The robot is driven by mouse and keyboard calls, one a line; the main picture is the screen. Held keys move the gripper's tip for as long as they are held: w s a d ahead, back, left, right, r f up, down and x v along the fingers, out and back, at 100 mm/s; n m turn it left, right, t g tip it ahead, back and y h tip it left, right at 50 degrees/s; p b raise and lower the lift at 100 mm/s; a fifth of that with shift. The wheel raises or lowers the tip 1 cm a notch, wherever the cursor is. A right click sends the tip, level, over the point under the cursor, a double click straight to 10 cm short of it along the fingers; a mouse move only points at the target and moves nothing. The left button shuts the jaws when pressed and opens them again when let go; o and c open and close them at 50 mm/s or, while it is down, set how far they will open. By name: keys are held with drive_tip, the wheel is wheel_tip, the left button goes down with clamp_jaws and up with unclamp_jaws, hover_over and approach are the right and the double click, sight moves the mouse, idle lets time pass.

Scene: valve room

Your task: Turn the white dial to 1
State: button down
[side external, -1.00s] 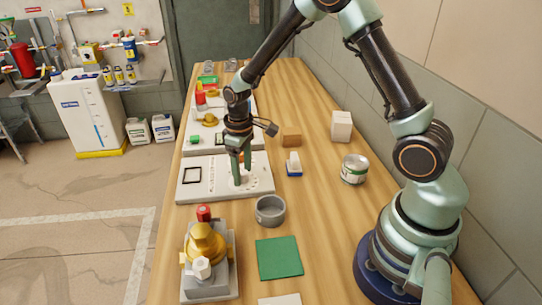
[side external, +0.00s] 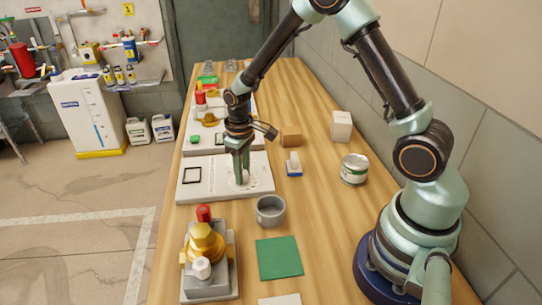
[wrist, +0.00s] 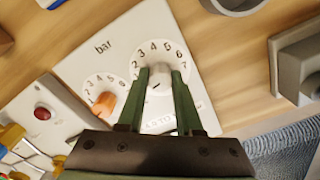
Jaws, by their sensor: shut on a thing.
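The white dial (wrist: 157,86) sits on a pale panel (wrist: 85,60) marked "bar". Numbers 2 to 7 show around it in the wrist view; the 1 is not clearly seen, and a finger covers part of the ring. A short dark line shows on the dial's face, but I cannot tell which number it points to. My gripper (wrist: 160,72) is shut on the dial, with one green finger on each side. In the side view my gripper (side external: 241,181) reaches down to the panel (side external: 203,190) and largely hides the dial. An orange dial (wrist: 103,104) sits beside the white one.
A grey cup (side external: 270,210) and a yellow valve on a grey base (side external: 206,243) stand in front of the panel. A blue-and-white object (side external: 294,165), a can (side external: 354,168) and blocks stand to the right. Another panel (side external: 203,146) lies behind. A green square (side external: 279,258) lies flat nearby.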

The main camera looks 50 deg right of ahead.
drive_tip(key=shift+m, duration=2.4)
drive_tip(key=shift+a, duration=0.1)
drive_tip(key=c, duration=0.6)
unclamp_jaws()
wheel_tip(320, 180, up, 12)
drive_tip(key=shift+r, duration=0.1)
drive_tip(key=s+r+n+t, duration=0.1)
drive_tip(key=s+r+t, duration=0.1)
drive_tip(key=s+r, duration=0.1)
drive_tip(key=s+a+r+t, duration=0.1)
drive_tip(key=s+r, duration=0.2)
drive_tip(key=s, duration=0.3)
drive_tip(key=s+r+n+t, duration=0.1)
drive_tip(key=s+r+t, duration=0.1)
drive_tip(key=s+r, duration=0.2)
drive_tip(key=shift+s+a+r+n+t, duration=0.1)
drive_tip(key=shift+s+a+n+t, duration=0.15)
drive_tip(key=shift+s+n+t, duration=0.05)
